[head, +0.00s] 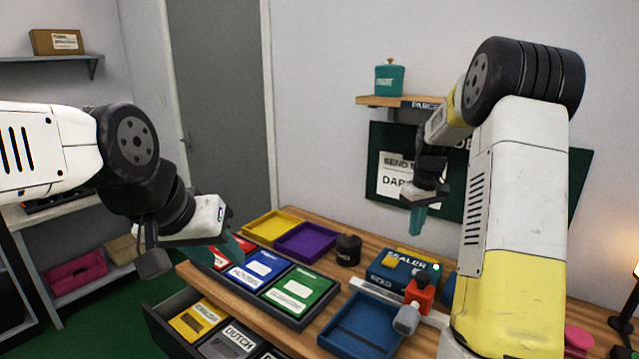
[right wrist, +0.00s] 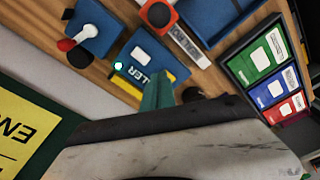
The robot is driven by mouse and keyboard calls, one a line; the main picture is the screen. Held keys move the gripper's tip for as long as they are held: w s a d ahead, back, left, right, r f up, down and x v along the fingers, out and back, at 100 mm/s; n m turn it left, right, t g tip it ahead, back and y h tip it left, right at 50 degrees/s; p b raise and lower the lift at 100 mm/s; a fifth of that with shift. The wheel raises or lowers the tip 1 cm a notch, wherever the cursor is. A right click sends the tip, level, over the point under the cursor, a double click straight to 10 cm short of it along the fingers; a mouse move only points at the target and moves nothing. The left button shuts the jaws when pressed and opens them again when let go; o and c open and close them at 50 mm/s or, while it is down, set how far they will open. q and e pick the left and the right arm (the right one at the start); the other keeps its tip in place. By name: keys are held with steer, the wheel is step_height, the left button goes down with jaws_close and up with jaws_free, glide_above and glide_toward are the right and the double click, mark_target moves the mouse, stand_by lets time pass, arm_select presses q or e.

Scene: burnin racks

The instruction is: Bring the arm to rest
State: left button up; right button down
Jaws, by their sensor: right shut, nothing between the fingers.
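My right arm is raised on the right of the head view. Its gripper (head: 418,220) points down with teal fingers together and empty, in the air in front of the dark green wall board and above the back of the bench. The same shut fingers (right wrist: 158,92) show in the right wrist view, with the blue sealer box beyond them. My left arm comes in from the left. Its gripper (head: 232,246) hangs over the left end of the bench, near the red and blue packs. Its teal fingers are partly hidden, so their opening is unclear.
The wooden bench (head: 345,282) holds yellow (head: 272,226) and purple (head: 305,240) trays, a rack of packs, a dark pot (head: 348,250), the blue sealer (head: 402,270), a red-topped device (head: 418,292) and a blue tray (head: 360,325). An open drawer (head: 160,325) juts out in front. A shelf (head: 398,101) holds a teal canister.

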steer(key=s+a+r+m+t+y, duration=0.1)
steer(key=s+a+r, duration=0.4)
steer(key=s+r, duration=0.25)
steer(key=s+a+r+m+t, duration=0.1)
steer(key=s+a+r+t, duration=0.1)
steer(key=s+a+r, duration=0.35)
steer(key=s+a+m+t+y, duration=0.1)
steer(key=s+a+t, duration=0.1)
steer(key=s, duration=1.4)
steer(key=shift+s+a, duration=0.3)
steer(key=shift+a, duration=0.4)
